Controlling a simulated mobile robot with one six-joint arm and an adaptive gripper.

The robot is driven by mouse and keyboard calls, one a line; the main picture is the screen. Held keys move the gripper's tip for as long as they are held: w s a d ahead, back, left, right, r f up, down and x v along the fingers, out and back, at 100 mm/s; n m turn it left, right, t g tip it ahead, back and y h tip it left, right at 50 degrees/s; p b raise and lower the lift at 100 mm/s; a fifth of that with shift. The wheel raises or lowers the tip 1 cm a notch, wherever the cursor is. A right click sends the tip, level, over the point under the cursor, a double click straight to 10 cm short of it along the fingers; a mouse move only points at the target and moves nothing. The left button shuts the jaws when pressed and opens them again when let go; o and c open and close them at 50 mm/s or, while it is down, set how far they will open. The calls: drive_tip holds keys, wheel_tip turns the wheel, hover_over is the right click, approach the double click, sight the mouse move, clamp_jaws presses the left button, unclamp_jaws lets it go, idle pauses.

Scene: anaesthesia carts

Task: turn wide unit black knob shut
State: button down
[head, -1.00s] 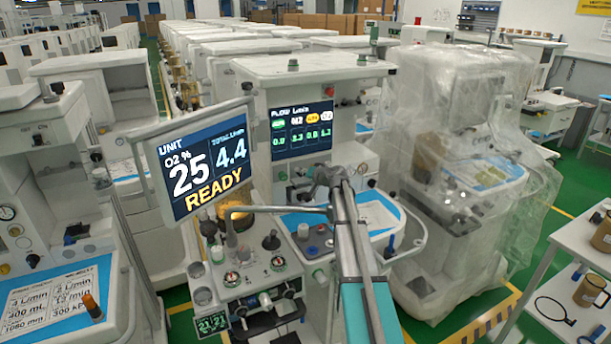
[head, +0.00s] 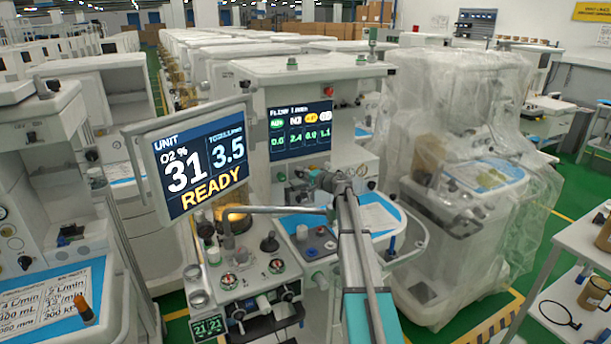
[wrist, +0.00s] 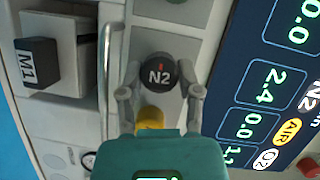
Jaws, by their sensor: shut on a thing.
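The black knob (wrist: 158,72), marked N2 with a small red line, is on the grey panel of the wide unit in the wrist view. My gripper (wrist: 160,92) has one finger on each side of it and is shut on it. In the head view my gripper (head: 322,180) is at the panel below the flow display (head: 301,130), and the arm hides the knob there. In the wrist view the flow display (wrist: 270,90) reads 2.4 beside N2. The tilted UNIT screen (head: 200,163) reads O2 31, total 3.5, READY.
A yellow knob (wrist: 150,117) sits close to the black one, partly behind my gripper. A black block marked M1 (wrist: 38,63) and a metal bar (wrist: 104,75) are at the left of the wrist view. A plastic-covered machine (head: 460,150) stands right of the unit.

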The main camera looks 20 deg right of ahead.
drive_tip(key=shift+s, duration=0.1)
drive_tip(key=shift+c, duration=1.5)
unclamp_jaws()
